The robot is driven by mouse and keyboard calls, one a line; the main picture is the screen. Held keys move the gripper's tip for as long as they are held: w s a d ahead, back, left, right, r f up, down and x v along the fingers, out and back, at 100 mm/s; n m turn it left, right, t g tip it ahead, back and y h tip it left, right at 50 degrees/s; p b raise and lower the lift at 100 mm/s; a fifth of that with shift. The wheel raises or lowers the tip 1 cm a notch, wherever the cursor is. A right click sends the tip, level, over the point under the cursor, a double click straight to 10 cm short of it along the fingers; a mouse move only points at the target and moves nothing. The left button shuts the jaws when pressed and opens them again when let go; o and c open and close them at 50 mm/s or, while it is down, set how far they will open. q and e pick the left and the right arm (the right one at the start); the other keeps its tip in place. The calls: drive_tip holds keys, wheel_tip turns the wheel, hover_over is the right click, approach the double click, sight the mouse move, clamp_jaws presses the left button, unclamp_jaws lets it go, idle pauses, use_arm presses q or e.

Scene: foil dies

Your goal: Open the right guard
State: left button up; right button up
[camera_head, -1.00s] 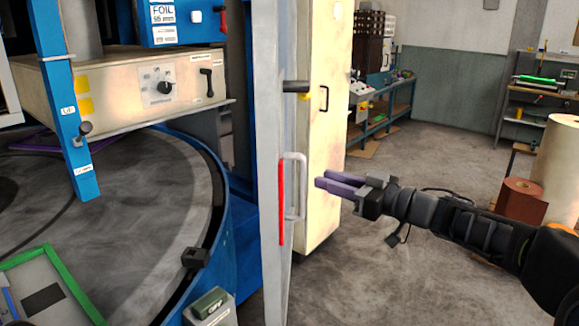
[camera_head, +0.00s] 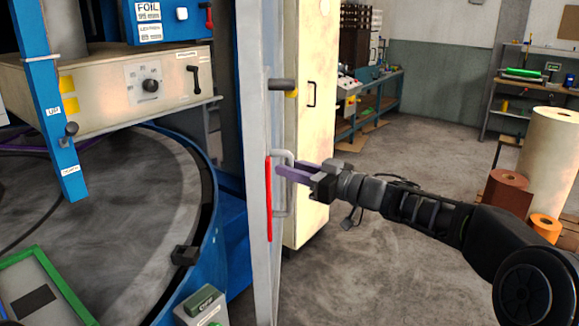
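The right guard (camera_head: 258,120) is a tall, narrow grey panel seen nearly edge-on near the middle of the view. It carries a red strip (camera_head: 269,200) and a pale vertical bar handle (camera_head: 287,205) on its right side. My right gripper (camera_head: 285,170), with purple fingers, is at the handle, the fingers pointing left at the bar's upper half. Its jaws look apart, with the near finger crossing in front of the bar. The far finger is partly hidden, and contact with the bar cannot be told. My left gripper is not in view.
A round grey table (camera_head: 130,215) in a blue machine frame fills the left. A cream cabinet (camera_head: 312,60) stands behind the guard. Paper rolls (camera_head: 560,150) stand at the right. The grey floor (camera_head: 400,280) right of the guard is open.

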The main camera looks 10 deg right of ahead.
drive_tip(key=shift+w+a, duration=0.25)
drive_tip(key=shift+c, duration=0.6)
clamp_jaws()
idle(0.8)
